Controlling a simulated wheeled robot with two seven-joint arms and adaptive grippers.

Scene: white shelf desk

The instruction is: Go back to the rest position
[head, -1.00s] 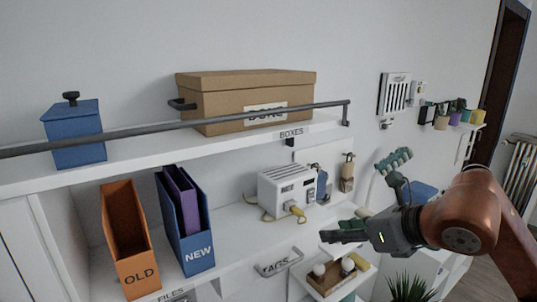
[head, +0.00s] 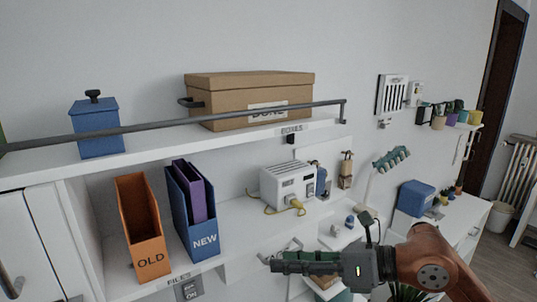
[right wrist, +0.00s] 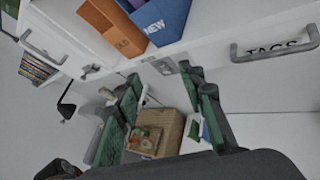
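My right gripper (head: 275,263) reaches in from the right in the head view, its green fingers pointing left, in front of the desk below the shelf. In the right wrist view its fingers (right wrist: 166,84) stand well apart with nothing held between them. A brown basket (right wrist: 172,128) shows beyond and below the gap, away from the fingers. My left gripper is in neither view now.
The white desk (head: 235,232) holds an orange OLD file box (head: 138,225), a blue NEW file box (head: 197,235) and a white toaster-like device (head: 287,184). A cardboard box (head: 250,92) and blue canister (head: 97,130) stand on the railed shelf. A drawer handle (right wrist: 275,50) juts out.

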